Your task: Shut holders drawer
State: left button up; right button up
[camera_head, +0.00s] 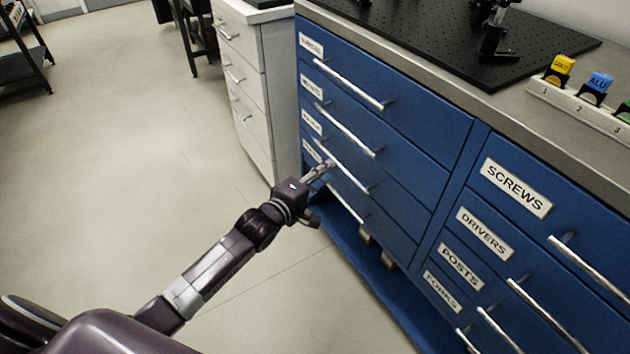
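A blue drawer cabinet (420,120) stands under the bench top. Its left column has several labelled drawers with silver bar handles; those labels are too small and slanted to read, so I cannot tell which says holders. A blue ledge or pulled-out low drawer (375,292) juts from the bottom of this column, with small brown blocks (388,262) at its inner side. My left gripper (322,170) is in front of the lower left drawers, close to their handles. Contact is unclear, and its fingers are too small to read. My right gripper is out of view.
The right column has drawers labelled SCREWS (516,187), DRIVERS, POSTS and one lower, all looking shut. A white drawer unit (250,80) stands beyond the blue cabinet. A black breadboard (430,35) and a numbered block rack (580,115) sit on the bench.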

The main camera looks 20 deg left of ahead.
pick_arm(q)
jog(key=v, duration=0.5)
dwell(0.4)
